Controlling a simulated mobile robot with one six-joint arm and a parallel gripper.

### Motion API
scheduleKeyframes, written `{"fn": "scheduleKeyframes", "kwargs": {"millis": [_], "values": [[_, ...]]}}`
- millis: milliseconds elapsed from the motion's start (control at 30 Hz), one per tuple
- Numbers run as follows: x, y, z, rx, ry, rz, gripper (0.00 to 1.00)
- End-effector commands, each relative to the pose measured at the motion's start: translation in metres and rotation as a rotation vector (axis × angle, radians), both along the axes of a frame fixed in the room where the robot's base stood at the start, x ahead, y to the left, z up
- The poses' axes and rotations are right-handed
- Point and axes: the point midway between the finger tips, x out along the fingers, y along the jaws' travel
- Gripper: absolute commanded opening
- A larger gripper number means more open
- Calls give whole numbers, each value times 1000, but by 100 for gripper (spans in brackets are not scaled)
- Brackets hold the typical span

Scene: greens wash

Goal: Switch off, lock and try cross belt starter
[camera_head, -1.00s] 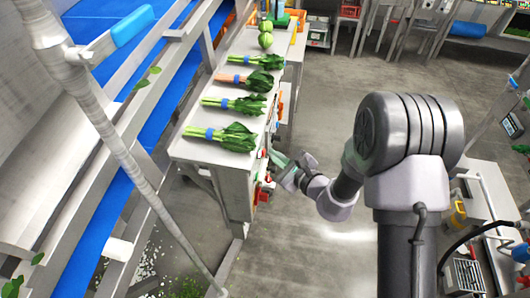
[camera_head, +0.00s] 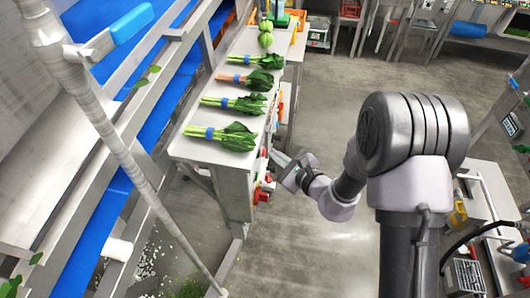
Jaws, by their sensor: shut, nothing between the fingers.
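My gripper (camera_head: 281,162) is shut and empty, in front of the side of the steel bench, with its fingertips close to the bench's side panel. I cannot tell whether they touch it. Red controls (camera_head: 262,194) show on the bench side, just below and left of the gripper. They are small and seen from above, so I cannot tell which is the cross belt starter, its switch position, or whether a lock hangs there.
Bunches of leafy greens (camera_head: 232,136) with blue bands lie on the steel bench (camera_head: 190,150). A blue belt (camera_head: 90,235) runs at left behind a slanting pole (camera_head: 130,155). A metal-topped station (camera_head: 490,210) stands at right. The floor (camera_head: 310,250) between is open.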

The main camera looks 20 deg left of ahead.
Motion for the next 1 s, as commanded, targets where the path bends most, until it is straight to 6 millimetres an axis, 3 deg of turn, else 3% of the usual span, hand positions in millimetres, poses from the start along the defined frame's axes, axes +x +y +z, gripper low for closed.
{"fn": "scheduleKeyframes", "kwargs": {"millis": [433, 1000], "values": [[2, -10, -1, 0, 1, -2, 0], [13, -56, -1, -1, 0, 0, 0]]}}
